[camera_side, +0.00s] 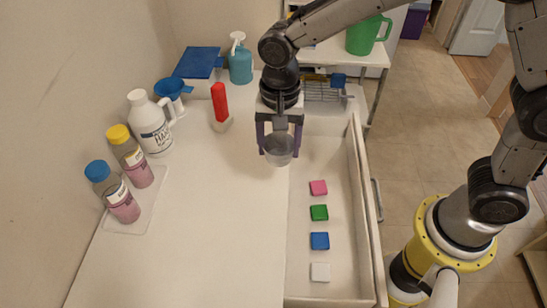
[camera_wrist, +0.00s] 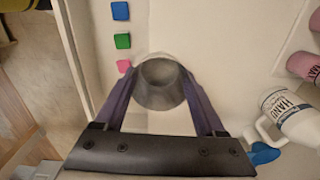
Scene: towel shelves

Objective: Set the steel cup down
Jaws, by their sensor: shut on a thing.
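The steel cup (camera_side: 279,153) is grey and round, and it hangs between the two fingers of my gripper (camera_side: 278,146). My gripper points down and is shut on the cup's sides. In the side view the cup appears over the border between the white counter (camera_side: 220,220) and the open drawer (camera_side: 357,220). In the wrist view I look down into the cup's dark open mouth (camera_wrist: 160,76), with a purple finger on each side. I cannot tell exactly how high its base is.
The drawer holds a pink block (camera_side: 318,187), a green block (camera_side: 319,212), a blue block (camera_side: 320,241) and a white block (camera_side: 320,272). Bottles, including a white hand-soap bottle (camera_side: 150,125), line the wall. A red-handled brush (camera_side: 220,107) stands nearby. The counter's front middle is clear.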

